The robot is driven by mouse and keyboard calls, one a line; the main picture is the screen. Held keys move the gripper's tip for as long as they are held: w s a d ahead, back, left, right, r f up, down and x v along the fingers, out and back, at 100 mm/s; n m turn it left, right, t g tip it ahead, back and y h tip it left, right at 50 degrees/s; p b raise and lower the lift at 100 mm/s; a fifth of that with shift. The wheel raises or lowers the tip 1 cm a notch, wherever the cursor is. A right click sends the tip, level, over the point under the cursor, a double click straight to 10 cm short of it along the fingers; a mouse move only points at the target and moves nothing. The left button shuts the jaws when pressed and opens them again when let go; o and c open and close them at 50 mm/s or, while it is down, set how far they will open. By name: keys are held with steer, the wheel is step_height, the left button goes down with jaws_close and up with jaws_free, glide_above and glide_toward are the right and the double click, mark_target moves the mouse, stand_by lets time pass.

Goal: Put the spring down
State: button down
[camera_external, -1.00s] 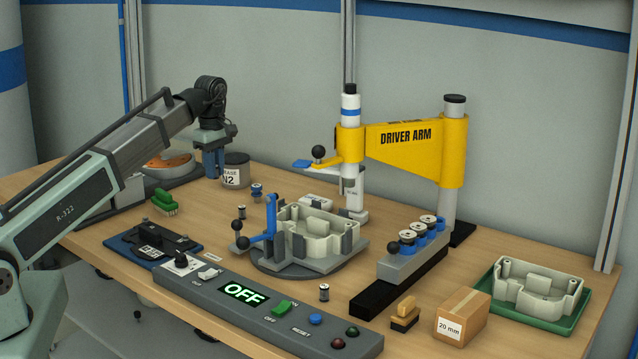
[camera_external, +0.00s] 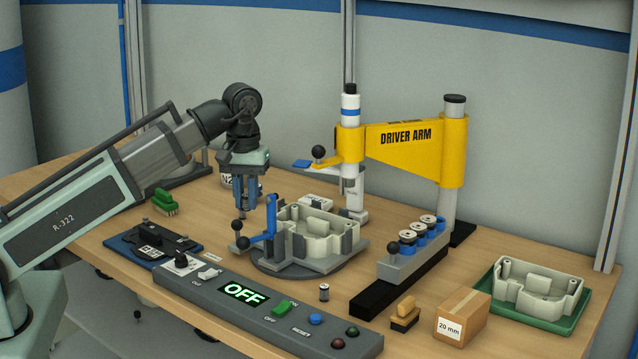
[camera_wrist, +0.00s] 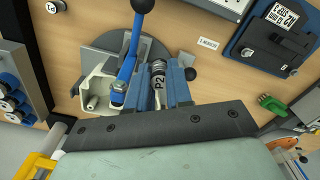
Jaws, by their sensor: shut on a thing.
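My gripper (camera_external: 242,208) points down just left of the fixture, with blue fingers low over the table. In the wrist view its fingers (camera_wrist: 164,92) are closed around a small metal cylinder (camera_wrist: 158,68), which seems to be the spring. Lettering reading P2 shows between the fingers. In the external view the fingers mostly hide this piece, and I cannot tell whether it touches the table. The fixture (camera_external: 350,255) holds a pale housing (camera_external: 318,228). Its blue clamp lever (camera_external: 271,215) stands right beside my gripper.
A control panel (camera_external: 190,283) reading OFF lies in front. A small metal cylinder (camera_external: 324,292) stands between it and the fixture. The yellow driver arm (camera_external: 410,140) and a rack of spools (camera_external: 405,262) are to the right.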

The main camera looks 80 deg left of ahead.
steer(key=w+d+f+m, duration=0.1)
steer(key=d+f+m, duration=0.2)
steer(key=d+m, duration=0.2)
steer(key=w+d+f+m, duration=0.1)
steer(key=d+m, duration=0.3)
steer(key=d, duration=0.8)
steer(key=w+d+f+m, duration=0.2)
steer(key=d+f+m, duration=0.2)
steer(key=d, duration=0.5)
steer(key=shift+d+f+m, duration=0.2)
steer(key=shift+f+m, duration=0.1)
steer(key=shift+m, duration=0.5)
steer(key=shift+w+r, duration=0.15)
steer(key=shift+w, duration=0.25)
steer(key=w+d+r+n, duration=0.1)
steer(key=w+r, duration=0.3)
steer(key=w, duration=0.7)
steer(key=w+d+r, duration=0.1)
steer(key=w+r, duration=0.2)
steer(key=w, duration=0.8)
step_height(320, 180, up, 4)
steer(key=n, duration=0.6)
glide_above(465, 301)
steer(key=shift+f+n, duration=0.85)
steer(key=shift+f, duration=0.85)
steer(key=shift+f+n, duration=0.8)
steer(key=shift+f, duration=0.95)
steer(key=shift+f+n, duration=0.85)
steer(key=shift+f, duration=0.85)
steer(key=shift+f, duration=0.15)
